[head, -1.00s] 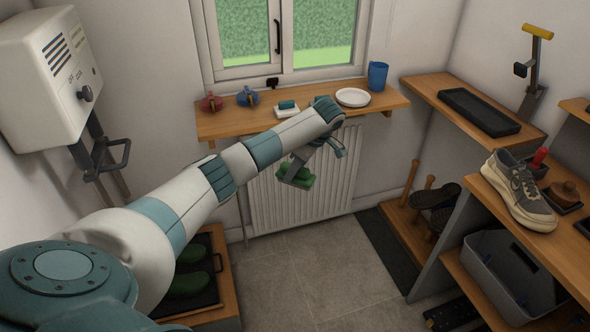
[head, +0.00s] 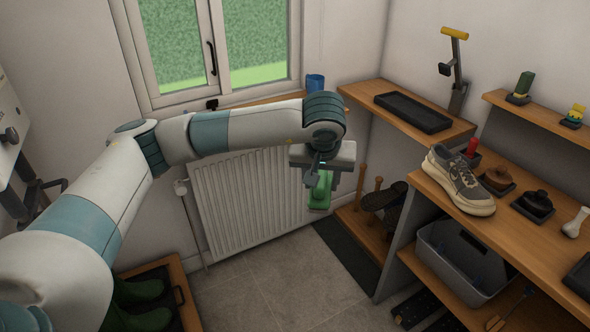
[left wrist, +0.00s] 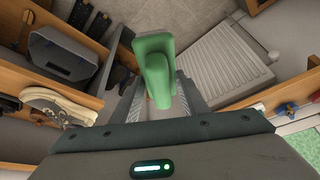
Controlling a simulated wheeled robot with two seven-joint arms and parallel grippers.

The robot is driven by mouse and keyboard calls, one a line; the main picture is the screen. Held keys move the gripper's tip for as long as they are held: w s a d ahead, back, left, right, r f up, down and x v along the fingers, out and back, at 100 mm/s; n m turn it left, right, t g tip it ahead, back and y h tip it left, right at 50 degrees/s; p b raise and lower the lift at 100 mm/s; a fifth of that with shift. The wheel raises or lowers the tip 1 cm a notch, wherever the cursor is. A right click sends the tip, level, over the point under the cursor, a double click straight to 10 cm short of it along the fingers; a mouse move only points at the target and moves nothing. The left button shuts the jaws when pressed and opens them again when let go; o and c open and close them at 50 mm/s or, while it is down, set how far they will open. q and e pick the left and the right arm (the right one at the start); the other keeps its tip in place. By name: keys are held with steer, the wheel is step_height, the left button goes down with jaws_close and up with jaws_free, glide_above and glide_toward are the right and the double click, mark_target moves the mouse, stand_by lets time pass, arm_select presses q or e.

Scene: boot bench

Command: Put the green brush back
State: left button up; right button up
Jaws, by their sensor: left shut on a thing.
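The green brush (head: 320,190) hangs below my left gripper (head: 320,172), in front of the radiator's right end. The left wrist view shows the brush (left wrist: 155,72) between the two fingers, which are shut on it. It is clear of every surface. On the bench at right (head: 425,186) stand a brown brush (head: 497,177) and a black brush (head: 536,202), each on a dark holder. A dark tray or holder (head: 580,275) is cut off at the right edge; no brush shows on its visible part. My right gripper is not in view.
A grey shoe (head: 458,182) sits on the bench's near-left corner, with a red-handled item (head: 472,147) behind it. A grey bin (head: 465,262) is on the shelf below. A black tray (head: 412,112) lies on the corner shelf. The air above the floor is free.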

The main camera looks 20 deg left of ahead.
arm_select(q)
steer(key=s+f+m+h, duration=0.1)
steer(key=s+m, duration=0.2)
steer(key=s, duration=0.6)
steer(key=shift+d+f, duration=0.25)
steer(key=shift+f, duration=0.05)
